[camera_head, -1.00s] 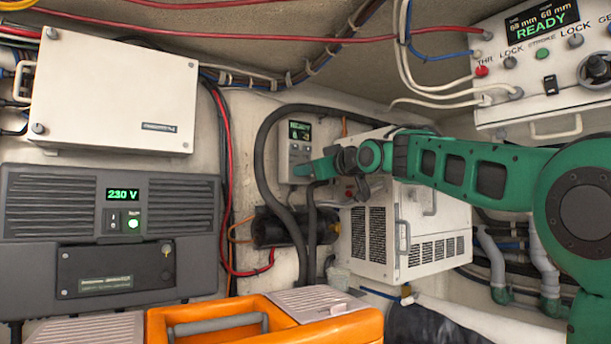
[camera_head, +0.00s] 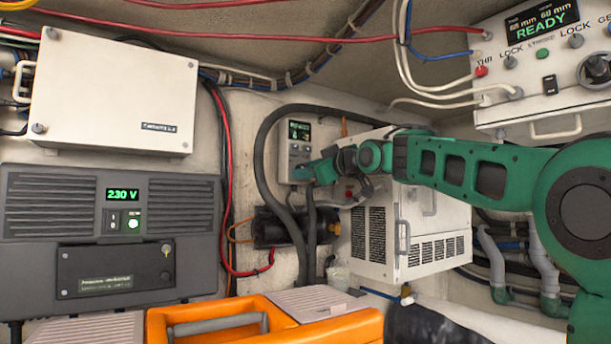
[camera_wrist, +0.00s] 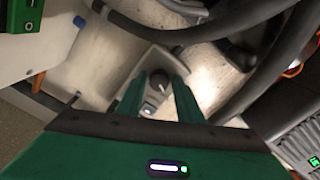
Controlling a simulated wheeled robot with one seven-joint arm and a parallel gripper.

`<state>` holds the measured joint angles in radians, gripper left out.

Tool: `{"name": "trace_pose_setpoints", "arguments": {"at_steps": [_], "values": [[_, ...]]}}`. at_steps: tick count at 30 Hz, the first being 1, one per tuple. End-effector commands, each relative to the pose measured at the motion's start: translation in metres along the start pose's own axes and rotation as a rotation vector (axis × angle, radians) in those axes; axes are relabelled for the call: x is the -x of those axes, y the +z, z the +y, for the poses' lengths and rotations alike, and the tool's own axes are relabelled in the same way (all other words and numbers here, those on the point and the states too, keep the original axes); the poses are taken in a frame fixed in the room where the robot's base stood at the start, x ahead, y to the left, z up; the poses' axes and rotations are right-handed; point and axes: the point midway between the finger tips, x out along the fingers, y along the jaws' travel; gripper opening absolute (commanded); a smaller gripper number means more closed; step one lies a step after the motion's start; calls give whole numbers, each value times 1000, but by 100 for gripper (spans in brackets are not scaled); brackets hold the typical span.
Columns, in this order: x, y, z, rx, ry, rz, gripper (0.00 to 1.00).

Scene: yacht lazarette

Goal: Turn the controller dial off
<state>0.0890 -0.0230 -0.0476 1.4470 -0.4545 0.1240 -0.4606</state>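The controller (camera_head: 300,132) is a small light-grey box on the back wall with a lit green display. My gripper (camera_head: 302,173) is at its lower front in the head view and hides that part. In the wrist view, the controller (camera_wrist: 140,70) lies under the gripper. Its dark round dial (camera_wrist: 160,82), with a pale pointer line, shows between the two green fingertips. The fingers of my gripper (camera_wrist: 163,84) are apart, one on each side of the dial. I cannot tell whether they touch it.
A thick black hose (camera_head: 262,150) loops beside the controller. A white vented cabinet (camera_head: 380,240) stands to its right and a black cylinder (camera_head: 275,228) hangs below. An orange toolbox (camera_head: 340,328) is in front. A grey inverter (camera_head: 60,215) is at left.

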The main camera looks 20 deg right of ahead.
Motion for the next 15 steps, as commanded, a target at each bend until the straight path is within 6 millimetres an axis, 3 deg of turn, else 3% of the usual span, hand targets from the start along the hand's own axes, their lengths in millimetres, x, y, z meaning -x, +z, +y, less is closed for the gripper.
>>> {"name": "trace_pose_setpoints", "arguments": {"at_steps": [10, 15], "values": [[1, -1, 1, 0, 2, 2, 44], [16, -2, 1, 0, 3, 3, 44]]}}
